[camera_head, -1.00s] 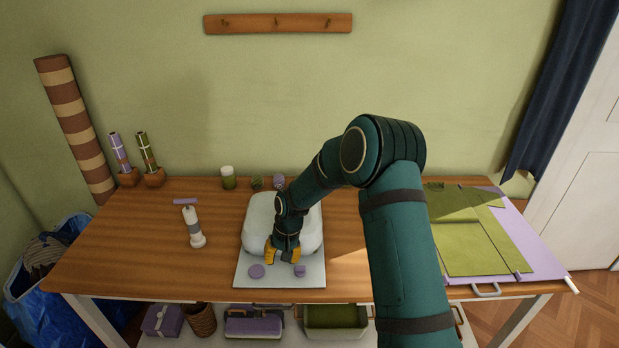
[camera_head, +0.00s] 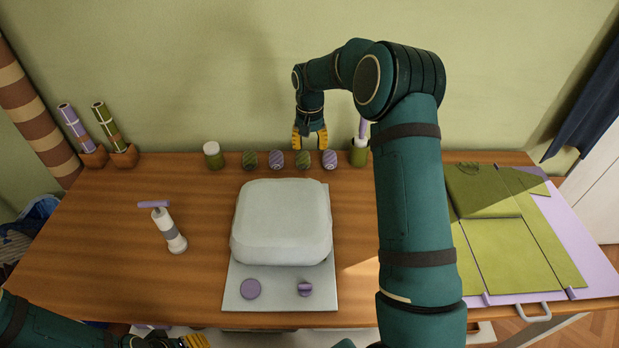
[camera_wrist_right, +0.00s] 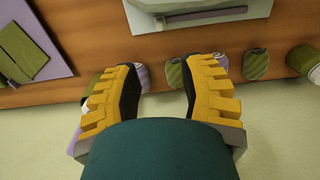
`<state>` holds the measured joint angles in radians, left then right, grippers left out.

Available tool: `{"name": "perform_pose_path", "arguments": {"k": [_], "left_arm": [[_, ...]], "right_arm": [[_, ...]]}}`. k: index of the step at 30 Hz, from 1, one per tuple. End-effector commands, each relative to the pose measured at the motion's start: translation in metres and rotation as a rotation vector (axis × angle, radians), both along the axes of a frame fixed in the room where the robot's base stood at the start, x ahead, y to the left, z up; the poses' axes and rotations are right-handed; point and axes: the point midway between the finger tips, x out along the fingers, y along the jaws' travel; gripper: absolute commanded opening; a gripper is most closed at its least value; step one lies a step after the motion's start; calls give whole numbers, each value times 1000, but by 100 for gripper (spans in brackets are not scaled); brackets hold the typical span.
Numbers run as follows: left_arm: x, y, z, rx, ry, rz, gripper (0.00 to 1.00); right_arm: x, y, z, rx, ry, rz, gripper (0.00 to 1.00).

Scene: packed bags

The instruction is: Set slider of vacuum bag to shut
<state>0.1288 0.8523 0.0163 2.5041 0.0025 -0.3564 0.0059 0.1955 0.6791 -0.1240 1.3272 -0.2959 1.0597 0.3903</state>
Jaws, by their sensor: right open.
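The vacuum bag (camera_head: 281,222) is a pale grey puffed pack with a flat front flap on the table. On the flap are a flat purple disc (camera_head: 250,288) and a raised purple knob (camera_head: 304,289); I cannot tell which part is the slider. In the right wrist view the bag's far edge (camera_wrist_right: 215,6) shows a grey strip (camera_wrist_right: 205,15) along it, with a small piece at one end. My right gripper (camera_head: 310,143) is open and empty, behind the bag at the table's back edge. My left gripper (camera_head: 195,343) is mostly cut off at the bottom.
Folded green cloth (camera_head: 500,240) lies right.

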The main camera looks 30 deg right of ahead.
Motion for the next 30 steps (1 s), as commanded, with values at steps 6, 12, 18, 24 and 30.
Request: {"name": "perform_pose_path", "arguments": {"k": [6,12,18,24,30], "left_arm": [[-2,0,-8,1,4,-2,47],[-3,0,-13,0,6,-5,47],[-5,-1,-19,-2,10,-8,47],[-6,-1,-23,-2,13,-11,47],[-6,-1,-25,-2,13,-11,47]], "right_arm": [[0,0,-13,-1,-2,-1,41],[0,0,-46,-1,1,0,41],[0,0,-86,-1,-1,0,41],[-1,0,-119,-1,-1,0,41],[0,0,-138,-2,-3,0,41]]}}
